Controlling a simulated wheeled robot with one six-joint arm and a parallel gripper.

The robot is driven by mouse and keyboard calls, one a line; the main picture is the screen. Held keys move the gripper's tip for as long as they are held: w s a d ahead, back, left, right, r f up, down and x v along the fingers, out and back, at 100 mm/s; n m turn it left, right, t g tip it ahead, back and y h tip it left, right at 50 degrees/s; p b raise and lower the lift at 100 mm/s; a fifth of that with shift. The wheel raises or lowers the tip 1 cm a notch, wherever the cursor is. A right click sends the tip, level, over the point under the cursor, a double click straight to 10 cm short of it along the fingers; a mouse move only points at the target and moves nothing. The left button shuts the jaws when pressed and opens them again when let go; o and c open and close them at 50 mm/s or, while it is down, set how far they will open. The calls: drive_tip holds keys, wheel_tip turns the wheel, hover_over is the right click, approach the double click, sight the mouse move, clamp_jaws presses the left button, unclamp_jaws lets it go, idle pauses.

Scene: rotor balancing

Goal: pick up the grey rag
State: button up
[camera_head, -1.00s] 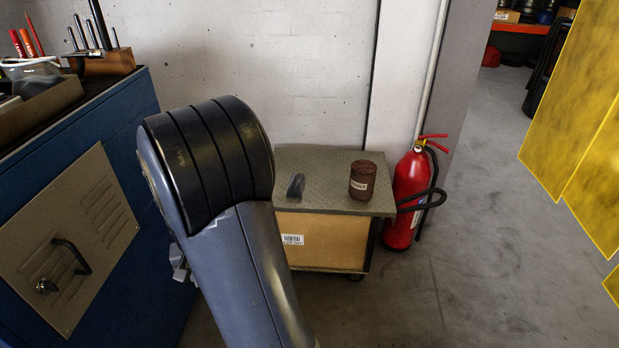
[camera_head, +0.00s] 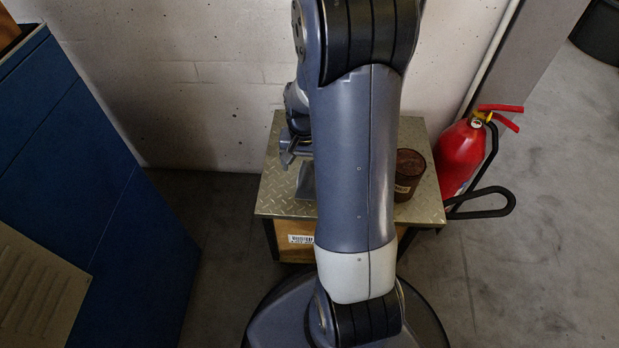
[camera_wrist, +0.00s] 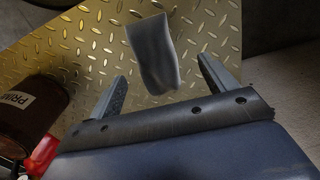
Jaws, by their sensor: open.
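The grey rag (camera_wrist: 153,53) lies on a diamond-plate metal top (camera_wrist: 212,22) in the wrist view, ahead of and between my two fingers. In the head view a part of the rag (camera_head: 306,181) shows on the cart's top, beside my arm, which hides the rest. My gripper (camera_wrist: 160,85) is open and empty, its fingertips apart to the left and right of the rag's near end. In the head view my gripper (camera_head: 287,158) is partly visible above the left part of the top. I cannot tell how high it is above the rag.
A brown labelled can (camera_head: 408,174) stands on the right of the cart's top (camera_head: 275,196); it is close at the left in the wrist view (camera_wrist: 30,112). A red fire extinguisher (camera_head: 460,158) stands right of the cart. A blue cabinet (camera_head: 95,190) is at the left, a wall behind.

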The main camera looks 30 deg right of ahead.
sight(309, 173)
drive_tip(key=f+b, duration=0.1)
drive_tip(key=f, duration=0.1)
drive_tip(key=d+f+b, duration=0.1)
drive_tip(key=f, duration=0.2)
drive_tip(key=shift+f+b, duration=0.15)
drive_tip(key=shift+b, duration=0.2)
drive_tip(key=c, duration=1.1)
